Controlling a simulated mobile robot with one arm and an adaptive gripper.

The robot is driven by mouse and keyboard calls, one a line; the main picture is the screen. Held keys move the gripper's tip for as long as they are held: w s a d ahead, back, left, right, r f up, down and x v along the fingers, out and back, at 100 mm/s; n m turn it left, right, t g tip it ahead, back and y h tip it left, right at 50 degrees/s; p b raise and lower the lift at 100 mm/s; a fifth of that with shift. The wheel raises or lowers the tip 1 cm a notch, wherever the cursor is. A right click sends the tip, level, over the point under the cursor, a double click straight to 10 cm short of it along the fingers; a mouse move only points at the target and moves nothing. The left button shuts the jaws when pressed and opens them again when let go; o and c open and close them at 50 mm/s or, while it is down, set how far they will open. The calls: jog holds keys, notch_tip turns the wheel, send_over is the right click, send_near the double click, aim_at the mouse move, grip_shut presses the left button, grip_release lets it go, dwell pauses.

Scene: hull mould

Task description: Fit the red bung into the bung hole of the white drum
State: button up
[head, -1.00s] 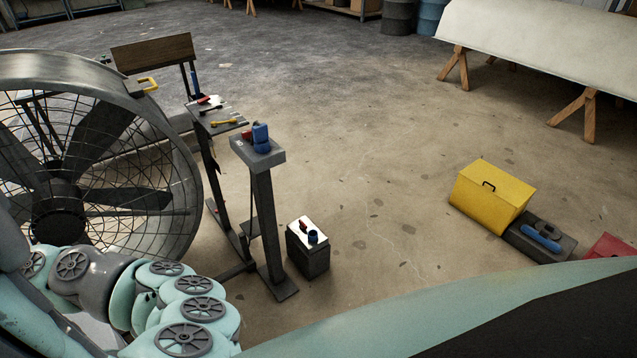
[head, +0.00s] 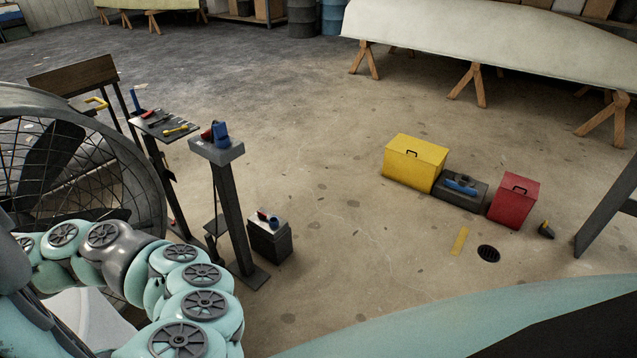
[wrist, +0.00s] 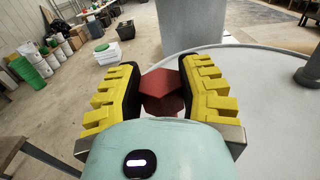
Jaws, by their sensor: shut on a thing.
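My gripper (wrist: 162,88) shows in the wrist view, its two yellow ribbed fingers closed on the red bung (wrist: 161,84). The bung has a faceted upper part, with a rounder red part below it between the fingers. A broad pale round surface (wrist: 265,115) with a curved rim lies below and to the right of the fingers; I cannot tell whether it is the white drum's top. No bung hole can be made out. In the head view my gripper and the bung are not visible.
In the head view, a large ringed fan (head: 150,190), a narrow stand (head: 228,205) and a dark box (head: 270,240) stand left. Yellow (head: 414,165) and red (head: 514,200) boxes stand right, near a floor drain (head: 488,254). The middle floor is clear.

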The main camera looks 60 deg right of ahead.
jog(key=shift+d+f+b, duration=0.1)
jog(key=shift+f+b, duration=0.05)
jog(key=shift+b, duration=0.6)
notch_tip(320, 180, down, 6)
jog(key=b, duration=0.6)
jog(key=shift+r, duration=0.2)
jog(key=shift+b, duration=1.5)
dwell(1.0)
jog(key=shift+f+b, duration=2.05)
jog(key=shift+b, duration=0.4)
jog(key=o, duration=1.1)
jog(key=shift+r, duration=0.1)
jog(key=d, duration=1.2)
jog(key=shift+s, duration=0.25)
